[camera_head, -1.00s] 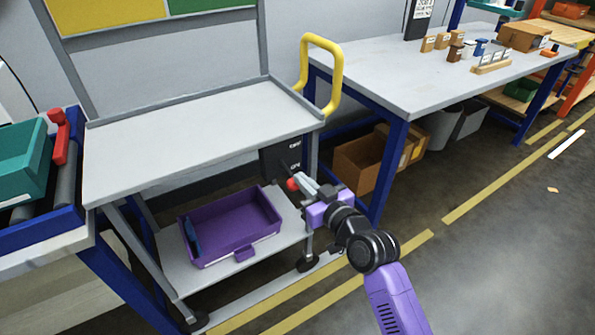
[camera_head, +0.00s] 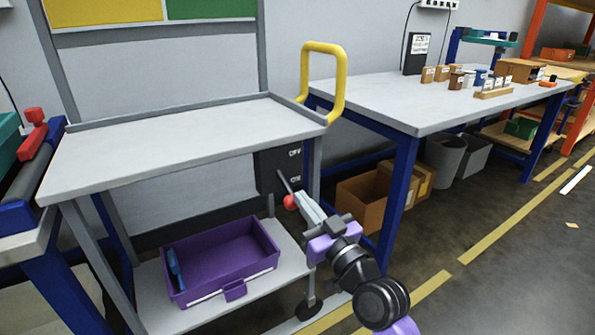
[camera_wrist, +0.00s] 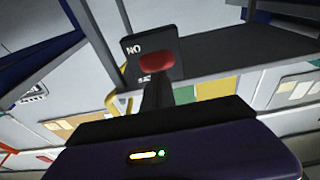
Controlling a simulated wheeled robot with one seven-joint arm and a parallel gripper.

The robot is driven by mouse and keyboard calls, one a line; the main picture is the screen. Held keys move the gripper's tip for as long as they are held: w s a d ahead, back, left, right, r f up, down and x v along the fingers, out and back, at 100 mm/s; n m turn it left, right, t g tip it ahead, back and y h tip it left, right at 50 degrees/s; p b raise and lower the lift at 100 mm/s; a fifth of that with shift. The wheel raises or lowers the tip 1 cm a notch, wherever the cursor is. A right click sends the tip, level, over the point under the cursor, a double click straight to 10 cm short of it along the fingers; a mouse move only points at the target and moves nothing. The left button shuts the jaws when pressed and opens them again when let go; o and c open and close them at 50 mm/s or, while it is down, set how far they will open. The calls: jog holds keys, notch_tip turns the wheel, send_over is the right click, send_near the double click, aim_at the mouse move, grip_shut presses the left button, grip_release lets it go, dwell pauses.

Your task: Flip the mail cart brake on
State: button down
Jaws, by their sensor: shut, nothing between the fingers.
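The mail cart (camera_head: 180,145) is grey with a yellow handle (camera_head: 338,85). A black brake box (camera_head: 268,165) hangs under its top at the right end, labelled OFF above and ON below. A dark lever with a red knob (camera_head: 290,202) sticks out of it, slanting down to about the ON label's level or lower. My gripper (camera_head: 301,203) is shut and empty, its tips right at the knob. In the wrist view the red knob (camera_wrist: 157,62) is just beyond my gripper (camera_wrist: 155,85), beside the upside-down ON label; I cannot tell if they touch.
A purple bin (camera_head: 222,262) sits on the cart's lower shelf. A blue-legged table (camera_head: 400,110) with small boxes stands at the right, cardboard boxes (camera_head: 362,203) under it. A blue-framed conveyor (camera_head: 30,165) is at the left. The floor at the right is open.

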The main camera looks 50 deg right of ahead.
jog(key=shift+w+f+b, duration=0.1)
jog(key=shift+f+b, duration=0.25)
jog(key=shift+b, duration=0.15)
jog(key=shift+r, duration=0.1)
